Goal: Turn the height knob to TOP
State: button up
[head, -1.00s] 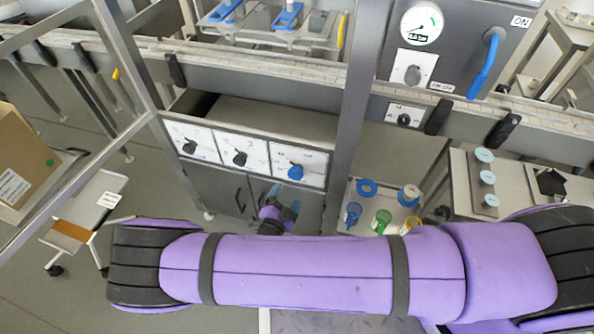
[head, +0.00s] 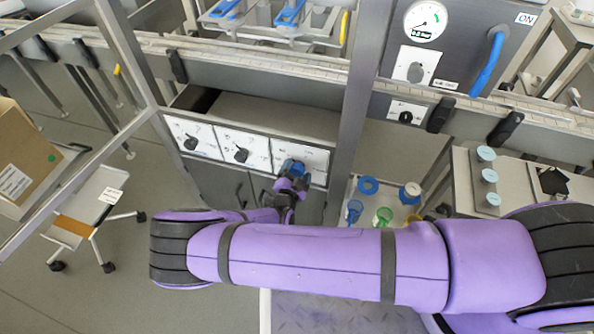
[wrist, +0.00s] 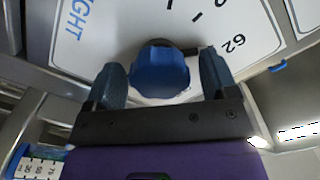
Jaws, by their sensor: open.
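The blue knob (wrist: 158,72) sits on a white dial plate (wrist: 215,25) marked with "IGHT" and "62" in the wrist view. My gripper (wrist: 162,78) is open, with one dark blue-grey finger on each side of the knob. I cannot tell whether either finger touches it. In the head view, my gripper (head: 292,178) is at the rightmost white dial panel (head: 314,157) on the grey cabinet, and it largely covers the knob there.
Two more dial panels with black knobs, a left one (head: 190,142) and a middle one (head: 241,155), stand beside it. A grey post (head: 350,110) rises just right of the panels. A white tray (head: 360,220) with blue and green pieces lies to the right.

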jog(key=shift+w, duration=0.2)
jog(key=c, duration=0.9)
